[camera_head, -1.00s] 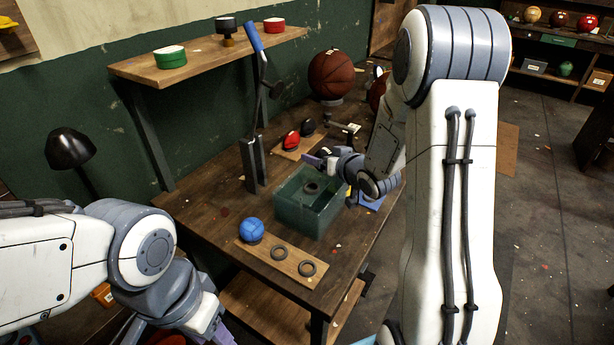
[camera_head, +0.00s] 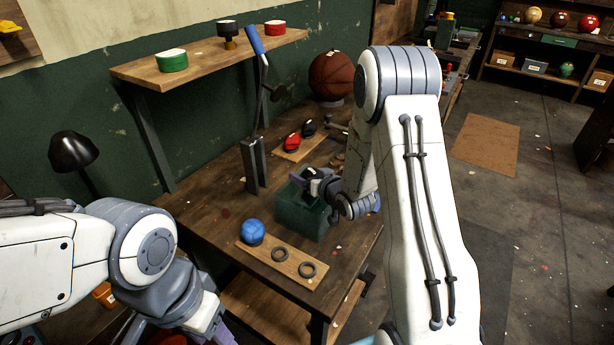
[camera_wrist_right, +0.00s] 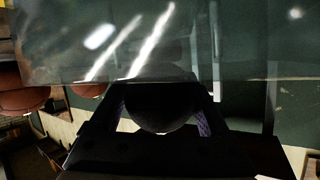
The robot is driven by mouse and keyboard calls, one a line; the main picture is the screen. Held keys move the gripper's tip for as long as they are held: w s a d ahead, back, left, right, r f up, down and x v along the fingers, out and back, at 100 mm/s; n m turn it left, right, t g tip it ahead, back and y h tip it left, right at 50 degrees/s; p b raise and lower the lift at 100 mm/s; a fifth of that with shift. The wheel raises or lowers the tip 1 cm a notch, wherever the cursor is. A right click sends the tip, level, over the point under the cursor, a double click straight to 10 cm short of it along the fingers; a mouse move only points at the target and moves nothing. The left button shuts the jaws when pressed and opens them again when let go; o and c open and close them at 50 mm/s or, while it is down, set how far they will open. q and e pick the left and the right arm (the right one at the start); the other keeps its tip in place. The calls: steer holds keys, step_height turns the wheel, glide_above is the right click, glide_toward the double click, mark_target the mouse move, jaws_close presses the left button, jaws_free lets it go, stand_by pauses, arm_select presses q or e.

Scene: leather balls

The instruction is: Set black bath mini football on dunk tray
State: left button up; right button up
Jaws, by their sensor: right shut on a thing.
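My right gripper (camera_head: 312,184) is shut on a dark round ball, which looks like the black mini football. The ball (camera_wrist_right: 163,108) shows between the fingers in the right wrist view, mostly in shadow. In the head view the gripper is at the open top of a greenish glass box (camera_head: 303,222), seemingly the dunk tray. Whether the ball touches anything inside is hidden. A glass surface with bright reflections (camera_wrist_right: 115,42) fills the top of the wrist view. My left gripper (camera_head: 212,328) is low at the bottom left, away from the workbench top; its fingertips are cut off.
A wooden board (camera_head: 265,257) in front of the box holds a blue ball (camera_head: 252,231) and two empty rings. A board behind has a red ball (camera_head: 291,142) and a dark ball (camera_head: 308,128). A metal post with a blue-handled lever (camera_head: 254,160) stands left of the box.

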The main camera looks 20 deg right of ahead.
steer(key=o, duration=1.3)
steer(key=shift+f, duration=0.1)
